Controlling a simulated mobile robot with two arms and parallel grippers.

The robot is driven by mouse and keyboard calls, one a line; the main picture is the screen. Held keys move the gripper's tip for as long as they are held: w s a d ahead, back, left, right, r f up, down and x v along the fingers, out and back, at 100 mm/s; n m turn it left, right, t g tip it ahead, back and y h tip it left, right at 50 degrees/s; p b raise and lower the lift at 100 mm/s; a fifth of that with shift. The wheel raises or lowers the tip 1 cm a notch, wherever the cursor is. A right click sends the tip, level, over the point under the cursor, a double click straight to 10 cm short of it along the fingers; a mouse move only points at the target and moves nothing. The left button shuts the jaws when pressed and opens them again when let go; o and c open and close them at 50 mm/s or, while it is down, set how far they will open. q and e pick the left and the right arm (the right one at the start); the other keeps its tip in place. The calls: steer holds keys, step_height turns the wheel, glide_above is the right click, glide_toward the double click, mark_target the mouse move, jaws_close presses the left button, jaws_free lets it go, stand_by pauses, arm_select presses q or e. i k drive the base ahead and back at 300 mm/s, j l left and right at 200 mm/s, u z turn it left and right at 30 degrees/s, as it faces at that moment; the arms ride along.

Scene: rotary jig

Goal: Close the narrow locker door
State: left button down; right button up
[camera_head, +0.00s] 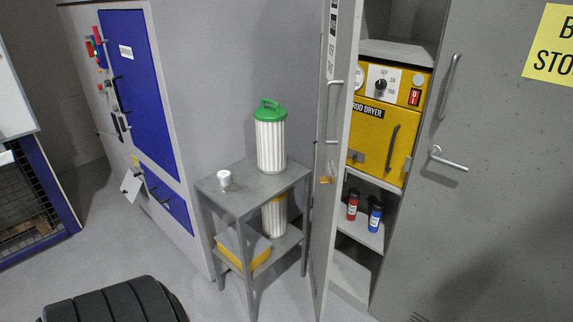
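The narrow locker door (340,140) is grey and stands open, seen nearly edge-on near the middle of the view. A bar handle (333,112) is on it. The open locker shows a yellow rod dryer (385,120) on a shelf. Below it, a red bottle (353,204) and a blue bottle (375,216) stand on a lower shelf (364,233). Neither of my grippers is in view.
A grey side table (250,197) stands just left of the door, with a green-lidded white canister (270,140) and small white jar (225,178) on top. A closed grey door (480,200) with handles is at right. Floor (130,255) shows at left.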

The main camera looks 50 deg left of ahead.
mark_target(343, 19)
steer(key=j+u, duration=0.1)
steer(key=u, duration=0.3)
steer(key=j+u, duration=0.1)
steer(key=u, duration=0.65)
